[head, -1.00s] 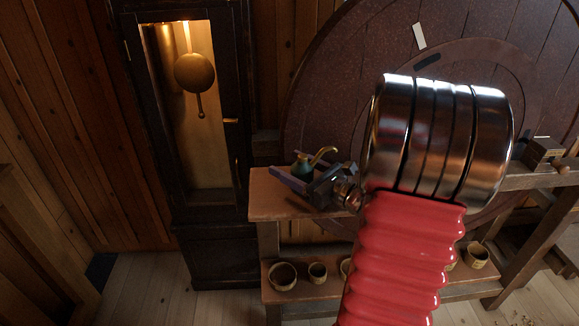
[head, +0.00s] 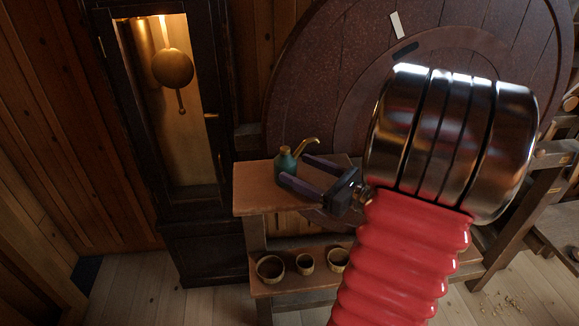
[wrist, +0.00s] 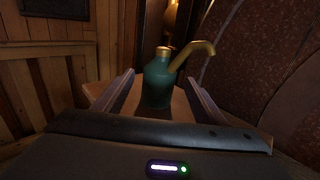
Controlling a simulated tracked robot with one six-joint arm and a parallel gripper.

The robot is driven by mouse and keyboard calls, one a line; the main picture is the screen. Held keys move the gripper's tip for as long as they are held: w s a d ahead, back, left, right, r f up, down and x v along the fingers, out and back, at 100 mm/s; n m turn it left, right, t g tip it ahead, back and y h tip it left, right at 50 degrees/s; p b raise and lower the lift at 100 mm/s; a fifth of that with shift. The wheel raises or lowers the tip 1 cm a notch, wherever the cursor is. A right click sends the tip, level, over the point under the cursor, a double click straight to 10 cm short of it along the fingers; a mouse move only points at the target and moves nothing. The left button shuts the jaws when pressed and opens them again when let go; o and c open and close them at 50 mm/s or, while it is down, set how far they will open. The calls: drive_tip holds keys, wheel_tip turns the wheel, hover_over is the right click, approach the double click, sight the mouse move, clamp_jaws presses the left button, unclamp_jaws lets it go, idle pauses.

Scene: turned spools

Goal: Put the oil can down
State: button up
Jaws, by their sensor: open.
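The oil can (head: 286,164) is a teal can with a brass cap and a bent brass spout. It stands upright on the left end of the wooden bench top (head: 251,187). In the wrist view the oil can (wrist: 157,87) stands ahead of my gripper, in line with the space between the two fingers. My gripper (head: 293,172) is open and empty, with its fingertips close to the can. The fingers lie apart to either side in the wrist view (wrist: 158,84). I cannot tell whether either fingertip touches the can.
Several small bowls (head: 270,268) stand on the lower shelf of the bench. A tall dark clock case with a brass pendulum (head: 173,68) stands to the left. A large dark red wheel (head: 330,80) rises behind the bench. Bare bench top shows left of the can.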

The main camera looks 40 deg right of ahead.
sight(295, 167)
drive_tip(key=shift+s+d, duration=0.15)
drive_tip(key=shift+s, duration=0.6)
drive_tip(key=shift+s+d, duration=0.1)
drive_tip(key=shift+s, duration=0.65)
drive_tip(key=shift+a, duration=0.1)
